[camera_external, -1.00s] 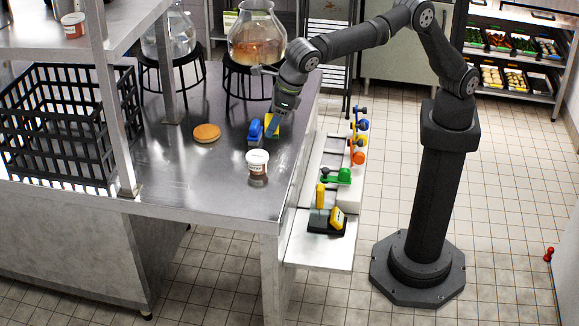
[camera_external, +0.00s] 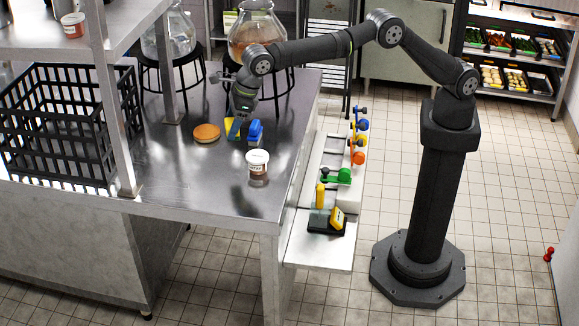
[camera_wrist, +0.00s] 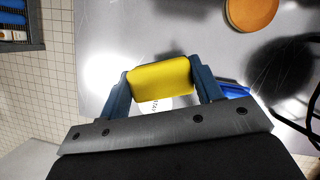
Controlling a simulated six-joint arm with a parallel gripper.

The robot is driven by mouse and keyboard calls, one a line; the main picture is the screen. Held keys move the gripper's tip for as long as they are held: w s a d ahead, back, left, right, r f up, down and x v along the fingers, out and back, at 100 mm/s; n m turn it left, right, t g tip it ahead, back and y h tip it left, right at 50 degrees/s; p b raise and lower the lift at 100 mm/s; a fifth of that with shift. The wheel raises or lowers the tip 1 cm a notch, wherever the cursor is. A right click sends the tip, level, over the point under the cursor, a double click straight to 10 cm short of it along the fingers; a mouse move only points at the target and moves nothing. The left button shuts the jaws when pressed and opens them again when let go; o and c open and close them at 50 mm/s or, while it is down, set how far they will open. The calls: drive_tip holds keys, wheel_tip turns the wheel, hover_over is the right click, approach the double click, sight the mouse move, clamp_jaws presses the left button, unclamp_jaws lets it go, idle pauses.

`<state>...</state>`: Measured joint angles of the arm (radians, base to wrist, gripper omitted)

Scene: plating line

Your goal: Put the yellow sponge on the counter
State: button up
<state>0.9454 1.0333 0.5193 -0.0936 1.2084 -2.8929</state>
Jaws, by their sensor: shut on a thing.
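The yellow sponge (camera_external: 231,127) is between the blue fingers of my gripper (camera_external: 236,124), over the steel counter (camera_external: 190,180). In the wrist view the sponge (camera_wrist: 160,80) spans the gap, with a finger against each end. My gripper is shut on it. The fingers and wrist hide part of the sponge in the external view. I cannot tell whether its underside touches the counter or hangs a little above it.
A blue object (camera_external: 255,132) stands just right of the sponge, and an orange-brown disc (camera_external: 207,133) lies to its left. A black crate (camera_external: 60,130) and glass vessels on black stands flank the counter. The front middle is clear.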

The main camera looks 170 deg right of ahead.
drive_tip(key=w+f, duration=0.2)
drive_tip(key=w, duration=0.1)
drive_tip(key=w+a+f, duration=0.1)
drive_tip(key=w+f, duration=0.1)
drive_tip(key=w, duration=0.2)
drive_tip(key=w+a+f, duration=0.1)
drive_tip(key=w+f, duration=0.1)
drive_tip(key=w, duration=0.2)
drive_tip(key=shift+a+f, duration=0.1)
drive_tip(key=shift+f, duration=2.25)
drive_tip(key=shift+s+f, duration=0.1)
drive_tip(key=shift+f, duration=0.05)
drive_tip(key=o, duration=0.9)
drive_tip(key=shift+o, duration=0.2)
drive_tip(key=v, duration=1.2)
